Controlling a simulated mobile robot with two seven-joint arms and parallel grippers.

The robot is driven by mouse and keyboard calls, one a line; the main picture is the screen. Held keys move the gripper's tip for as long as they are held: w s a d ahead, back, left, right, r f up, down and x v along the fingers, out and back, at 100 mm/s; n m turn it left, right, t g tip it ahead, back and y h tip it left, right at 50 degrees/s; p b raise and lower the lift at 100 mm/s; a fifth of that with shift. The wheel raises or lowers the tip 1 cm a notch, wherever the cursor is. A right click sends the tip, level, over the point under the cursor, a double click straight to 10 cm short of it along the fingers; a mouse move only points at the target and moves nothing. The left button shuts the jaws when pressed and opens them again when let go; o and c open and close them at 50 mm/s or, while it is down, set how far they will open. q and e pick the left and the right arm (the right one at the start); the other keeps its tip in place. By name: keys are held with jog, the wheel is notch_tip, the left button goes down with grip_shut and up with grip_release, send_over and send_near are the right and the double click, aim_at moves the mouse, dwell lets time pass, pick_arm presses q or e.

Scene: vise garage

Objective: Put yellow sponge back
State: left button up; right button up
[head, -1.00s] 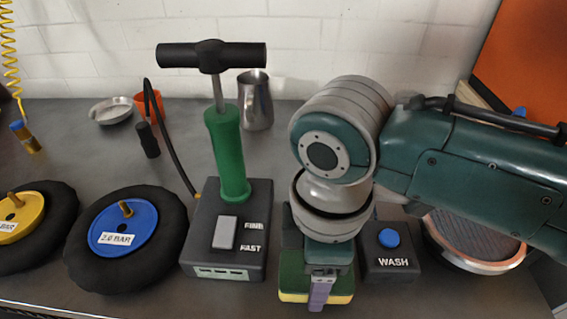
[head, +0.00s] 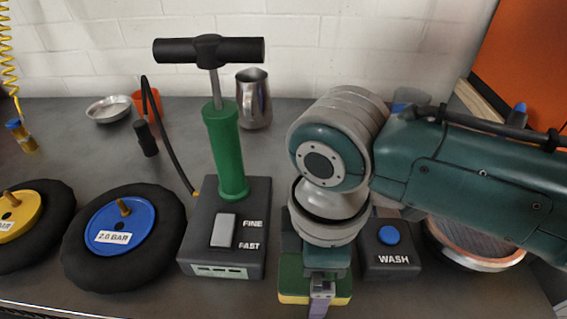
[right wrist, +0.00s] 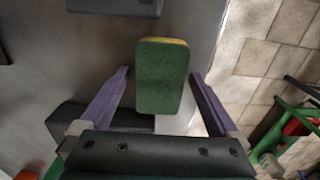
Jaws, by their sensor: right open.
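The sponge (head: 292,288) has a green scouring top and a yellow lower layer. It lies at the front of the workbench, between the pump base and the WASH box. In the right wrist view the sponge (right wrist: 161,78) shows its green face with a yellow edge. My right gripper (head: 320,300) is over the sponge in the head view and hides part of it. In the right wrist view my right gripper (right wrist: 160,75) is open, with one purple finger on each side of the sponge and gaps between. My left gripper is not in view.
A green hand pump (head: 228,150) on a dark base stands left of the sponge. The WASH box (head: 390,250) with a blue button is close on the right. Wheels with a blue hub (head: 120,235) and a yellow hub (head: 18,215) lie at left. A metal pitcher (head: 254,100) stands behind.

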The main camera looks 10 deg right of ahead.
notch_tip(320, 180, up, 12)
jog(key=p, duration=0.4)
jog(key=s+a+f+m+t+y, duration=0.1)
jog(key=s+a+m+t+y, duration=0.15)
jog(key=s+m, duration=0.35)
jog(key=s+d+m+h, duration=0.1)
jog(key=s+d+m, duration=0.2)
jog(key=d, duration=0.3)
jog(key=s+d+r+m+t+h, duration=0.1)
jog(key=s+d+m, duration=0.2)
jog(key=d, duration=0.3)
jog(key=shift+m, duration=0.4)
jog(key=shift+s, duration=0.1)
